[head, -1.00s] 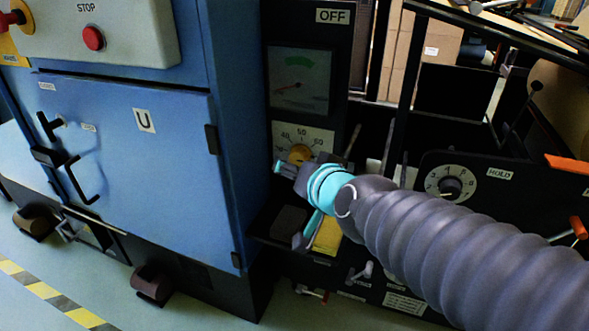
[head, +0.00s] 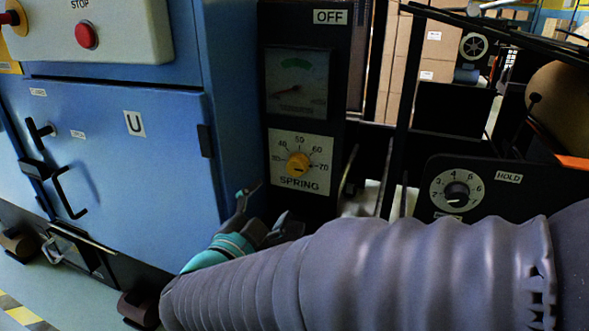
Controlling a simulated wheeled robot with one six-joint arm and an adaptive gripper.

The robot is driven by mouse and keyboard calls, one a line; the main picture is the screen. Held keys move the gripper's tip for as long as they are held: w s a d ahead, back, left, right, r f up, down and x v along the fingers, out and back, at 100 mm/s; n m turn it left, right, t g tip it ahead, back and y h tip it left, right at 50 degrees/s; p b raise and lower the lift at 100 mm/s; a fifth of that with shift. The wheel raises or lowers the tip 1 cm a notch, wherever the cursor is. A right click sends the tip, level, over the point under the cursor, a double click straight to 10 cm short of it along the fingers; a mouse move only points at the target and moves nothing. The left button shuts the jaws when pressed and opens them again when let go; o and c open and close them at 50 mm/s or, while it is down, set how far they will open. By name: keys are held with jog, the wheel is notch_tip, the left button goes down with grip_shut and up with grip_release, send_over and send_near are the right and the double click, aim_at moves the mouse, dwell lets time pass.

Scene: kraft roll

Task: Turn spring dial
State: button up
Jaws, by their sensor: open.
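My gripper (head: 266,204) is below and a little left of the dial. Its grey fingers are spread and nothing shows between them. The gripper appears apart from the knob. My grey sleeved arm covers the bottom of the view.
A gauge (head: 297,83) is above the dial, under an OFF label. The blue cabinet (head: 120,150) stands close on the left, with a black handle (head: 70,193). A second numbered dial (head: 456,195) by a HOLD label is on a black panel at right. Black frame bars rise between.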

aim_at(294, 169)
jog(key=x, duration=1.3)
jog(key=shift+w, duration=0.25)
jog(key=c, duration=1.1)
